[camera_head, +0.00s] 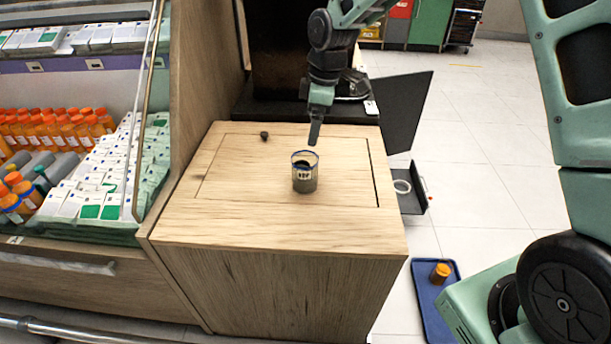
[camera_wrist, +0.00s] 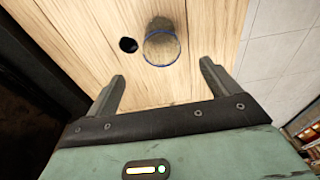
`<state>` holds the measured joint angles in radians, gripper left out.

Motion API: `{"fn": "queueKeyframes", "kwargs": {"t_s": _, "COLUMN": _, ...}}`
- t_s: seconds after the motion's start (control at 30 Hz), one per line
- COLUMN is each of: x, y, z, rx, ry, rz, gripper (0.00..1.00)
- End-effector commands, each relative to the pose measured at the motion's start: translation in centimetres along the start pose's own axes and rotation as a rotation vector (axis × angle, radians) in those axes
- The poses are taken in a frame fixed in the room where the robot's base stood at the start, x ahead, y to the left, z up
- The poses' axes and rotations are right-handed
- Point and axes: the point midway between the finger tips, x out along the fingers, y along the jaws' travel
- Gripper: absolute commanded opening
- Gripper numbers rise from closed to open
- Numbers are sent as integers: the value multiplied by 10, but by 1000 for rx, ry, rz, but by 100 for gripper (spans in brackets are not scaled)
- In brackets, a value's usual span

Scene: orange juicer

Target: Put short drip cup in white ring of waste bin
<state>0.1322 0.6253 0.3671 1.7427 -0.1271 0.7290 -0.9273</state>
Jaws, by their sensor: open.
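The short drip cup (camera_head: 305,178) stands upright on the wooden counter. It is a small see-through cup with a blue rim and a dark label. In the wrist view the cup (camera_wrist: 161,46) lies ahead of my gripper, beyond the fingertips. My gripper (camera_head: 314,133) is above and behind the cup, open and empty; its two fingers (camera_wrist: 162,71) show spread apart in the wrist view. A white ring (camera_head: 402,187) sits in a dark open bin (camera_head: 412,203) at the right side of the counter.
The wooden counter top (camera_head: 240,205) is mostly clear. A small dark round thing (camera_head: 264,135) is at its back left. A black panel (camera_head: 407,110) stands up at the right. A blue tray (camera_head: 428,300) with an orange bottle (camera_head: 440,273) is on the floor. Stocked shelves are at the left.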

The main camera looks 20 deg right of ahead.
Motion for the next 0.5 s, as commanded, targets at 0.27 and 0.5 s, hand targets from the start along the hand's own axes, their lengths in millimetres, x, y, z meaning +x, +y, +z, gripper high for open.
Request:
{"fn": "queueKeyframes", "kwargs": {"t_s": 0.27, "x": 60, "y": -2, "z": 0, "rx": 1, "ry": -3, "rz": -5, "gripper": 88}}
{"fn": "queueKeyframes", "kwargs": {"t_s": 0.5, "x": 96, "y": -2, "z": -1, "rx": 1, "ry": -1, "rz": -3, "gripper": 88}}
